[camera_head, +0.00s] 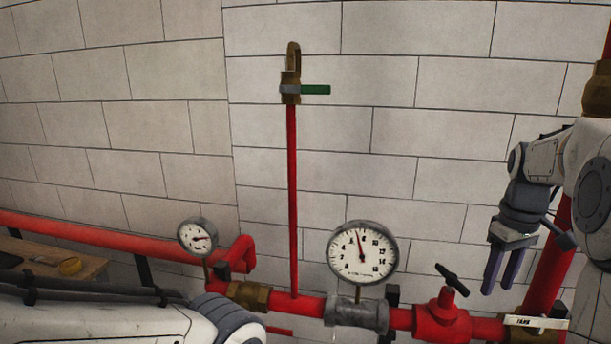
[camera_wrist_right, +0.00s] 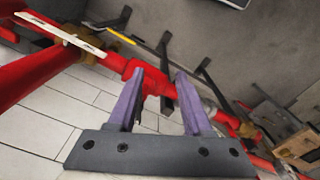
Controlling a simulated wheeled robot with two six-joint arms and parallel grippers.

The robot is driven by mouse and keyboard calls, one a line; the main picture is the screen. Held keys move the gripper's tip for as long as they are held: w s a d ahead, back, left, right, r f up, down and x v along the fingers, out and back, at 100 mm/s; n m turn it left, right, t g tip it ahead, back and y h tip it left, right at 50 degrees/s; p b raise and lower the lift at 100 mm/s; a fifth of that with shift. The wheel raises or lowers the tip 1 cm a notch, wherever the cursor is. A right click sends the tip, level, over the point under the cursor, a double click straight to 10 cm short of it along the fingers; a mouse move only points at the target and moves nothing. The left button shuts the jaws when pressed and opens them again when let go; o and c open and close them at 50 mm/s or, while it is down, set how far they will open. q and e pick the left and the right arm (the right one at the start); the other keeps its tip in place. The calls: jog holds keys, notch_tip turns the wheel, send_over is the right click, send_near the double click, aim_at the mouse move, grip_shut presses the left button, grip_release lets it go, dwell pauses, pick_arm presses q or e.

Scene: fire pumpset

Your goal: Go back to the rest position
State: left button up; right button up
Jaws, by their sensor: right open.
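My right gripper (camera_head: 502,270) hangs at the right of the head view, fingers pointing down, open and empty. It is above and to the right of the red valve (camera_head: 441,318) with its black handle. In the right wrist view the two purple fingers (camera_wrist_right: 158,100) are apart, with nothing between them; red piping (camera_wrist_right: 150,78) lies beyond. Part of my left arm (camera_head: 120,318) shows at the lower left of the head view, but its gripper is out of view.
A red pipe with a large gauge (camera_head: 362,255) and a small gauge (camera_head: 198,237) runs along the block wall. A thin riser (camera_head: 292,190) carries a green-handled tap (camera_head: 315,90). A thick vertical pipe (camera_head: 549,268) stands behind my right arm. A wooden table (camera_head: 40,260) is at left.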

jog(key=s+a+f+n+b, duration=0.1)
jog(key=s+a+f, duration=0.1)
jog(key=a, duration=0.6)
jog(key=s+a+f+n+b, duration=0.1)
jog(key=s+a+f, duration=0.15)
jog(key=a, duration=0.55)
jog(key=s+a+f+n+b, duration=0.1)
jog(key=a+f, duration=0.2)
jog(key=a, duration=0.5)
jog(key=s+a+f+b, duration=0.1)
jog(key=s+a+f, duration=0.1)
jog(key=s, duration=0.3)
jog(key=s+a+f+n, duration=0.1)
jog(key=s+a+f, duration=0.1)
jog(key=s+a, duration=0.2)
jog(key=s+a+f+y+b, duration=0.1)
jog(key=s+a+f, duration=0.2)
jog(key=s, duration=0.3)
jog(key=shift+s+n+b, duration=0.25)
jog(key=shift+n+b, duration=0.1)
jog(key=shift+n, duration=0.05)
